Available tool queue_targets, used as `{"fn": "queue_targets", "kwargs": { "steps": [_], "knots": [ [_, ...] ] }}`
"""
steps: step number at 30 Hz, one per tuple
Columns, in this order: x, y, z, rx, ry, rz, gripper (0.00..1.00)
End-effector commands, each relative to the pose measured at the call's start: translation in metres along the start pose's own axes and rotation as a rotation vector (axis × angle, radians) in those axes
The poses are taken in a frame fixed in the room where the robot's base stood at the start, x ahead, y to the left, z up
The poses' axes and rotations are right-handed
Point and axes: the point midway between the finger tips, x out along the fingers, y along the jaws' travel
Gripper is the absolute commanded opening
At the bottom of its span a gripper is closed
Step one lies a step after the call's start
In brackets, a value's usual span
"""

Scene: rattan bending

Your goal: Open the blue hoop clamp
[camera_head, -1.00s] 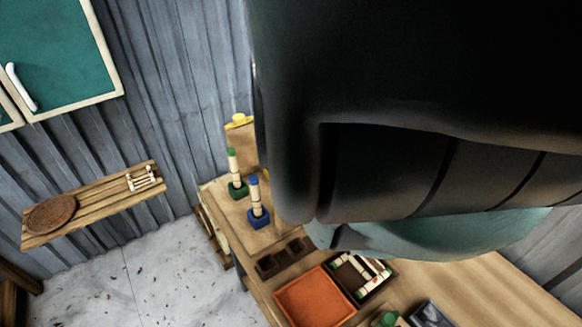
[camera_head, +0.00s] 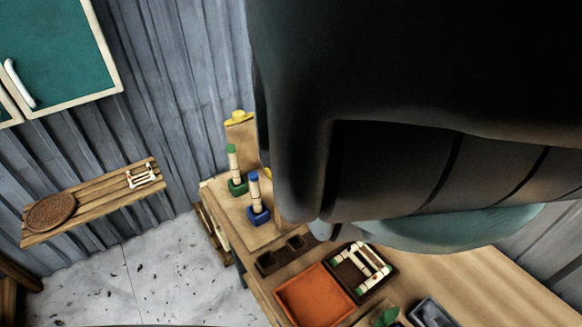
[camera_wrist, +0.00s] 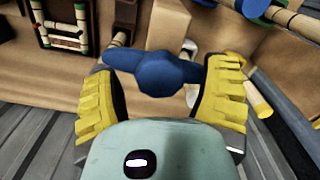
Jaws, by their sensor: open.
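In the wrist view, a blue handle (camera_wrist: 157,74) with a rounded hub and two arms, apparently the hoop clamp's, lies crosswise between the yellow fingers of my gripper (camera_wrist: 160,88). The fingers are spread apart, one by each end of the handle. The left arm of the handle reaches close to the left finger; I cannot tell whether either finger touches it. A wooden block (camera_wrist: 160,25) stands just beyond the handle. In the head view, my arm hides the gripper and the clamp.
In the head view, blue-capped (camera_head: 256,200) and green-capped (camera_head: 236,172) rattan posts stand on the bench's left end. An orange tray (camera_head: 312,297) and a dark tray of rattan pieces (camera_head: 362,272) lie nearer. A wall shelf (camera_head: 95,203) is at left.

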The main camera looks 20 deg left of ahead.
Motion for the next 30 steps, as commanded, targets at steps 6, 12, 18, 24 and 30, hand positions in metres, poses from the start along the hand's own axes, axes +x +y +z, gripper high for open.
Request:
{"fn": "queue_targets", "kwargs": {
  "steps": [6,12,18,24,30],
  "knots": [
    [0.0006,0.0,-0.0001,0.0,0.0,0.0,0.74],
    [0.0005,0.0001,-0.0002,0.0,0.0,0.0,0.7],
    [0.0004,0.0002,-0.0002,0.0,0.0,0.0,0.5],
    [0.0005,0.0002,-0.0002,0.0,0.0,0.0,0.29],
    [0.0005,0.0002,-0.0002,0.0,0.0,0.0,0.08]
  ]
}}
